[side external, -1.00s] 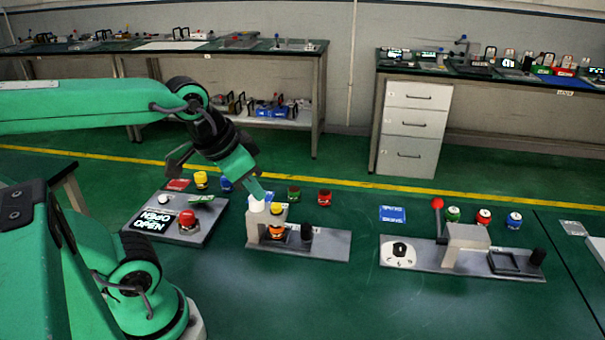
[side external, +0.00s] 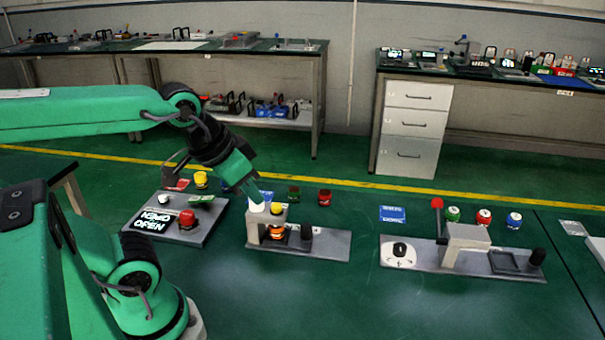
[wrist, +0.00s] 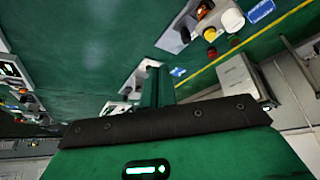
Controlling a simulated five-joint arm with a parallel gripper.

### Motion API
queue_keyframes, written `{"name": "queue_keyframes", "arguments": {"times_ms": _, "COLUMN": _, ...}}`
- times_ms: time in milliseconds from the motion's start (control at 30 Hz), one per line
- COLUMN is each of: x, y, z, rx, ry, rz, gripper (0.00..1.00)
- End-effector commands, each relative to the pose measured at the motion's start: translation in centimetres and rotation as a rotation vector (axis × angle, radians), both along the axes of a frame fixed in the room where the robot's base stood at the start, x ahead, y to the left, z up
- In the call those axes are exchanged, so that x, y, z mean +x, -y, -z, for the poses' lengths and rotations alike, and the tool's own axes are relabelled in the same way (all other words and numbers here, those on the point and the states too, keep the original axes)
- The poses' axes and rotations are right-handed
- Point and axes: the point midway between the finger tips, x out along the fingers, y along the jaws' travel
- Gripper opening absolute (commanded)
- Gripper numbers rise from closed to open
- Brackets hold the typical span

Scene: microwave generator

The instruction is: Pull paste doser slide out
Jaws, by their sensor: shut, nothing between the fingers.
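The paste doser (side external: 330,244) stands on a grey base plate at mid-table in the side external view. It has a grey block with a white cylinder (side external: 256,206) and a yellow cap (side external: 276,208) on top. An orange part (side external: 277,232) sits low in its opening, and a black upright knob (side external: 306,235) stands to the right on the base. My gripper (side external: 254,192) is shut and empty, pointing down beside the top of the white cylinder; I cannot tell whether they touch. The shut fingers (wrist: 157,86) also show in the wrist view.
A panel with a lit display and a red button (side external: 187,218) lies left of the doser. A device with a red-topped lever (side external: 437,203) stands to the right. Several coloured jars stand behind. Open green table lies in front.

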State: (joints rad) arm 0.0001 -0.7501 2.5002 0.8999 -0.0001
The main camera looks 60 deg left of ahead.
Motion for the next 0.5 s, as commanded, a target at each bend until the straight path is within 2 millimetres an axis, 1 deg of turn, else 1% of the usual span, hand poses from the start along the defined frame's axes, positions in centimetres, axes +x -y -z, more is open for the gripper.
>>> {"name": "queue_keyframes", "arguments": {"times_ms": 267, "x": 0.00, "y": 0.00, "z": 0.00, "rx": 0.000, "ry": 0.000, "rz": 0.000, "gripper": 0.00}}
{"name": "queue_keyframes", "arguments": {"times_ms": 300, "x": 0.01, "y": 0.00, "z": 0.00, "rx": 0.000, "ry": 0.000, "rz": 0.000, "gripper": 0.02}}
{"name": "queue_keyframes", "arguments": {"times_ms": 367, "x": 0.02, "y": -0.01, "z": -0.01, "rx": 0.000, "ry": 0.000, "rz": -0.001, "gripper": 0.14}}
{"name": "queue_keyframes", "arguments": {"times_ms": 500, "x": 0.27, "y": -0.07, "z": -0.01, "rx": -0.005, "ry": -0.007, "rz": -0.013, "gripper": 0.41}}
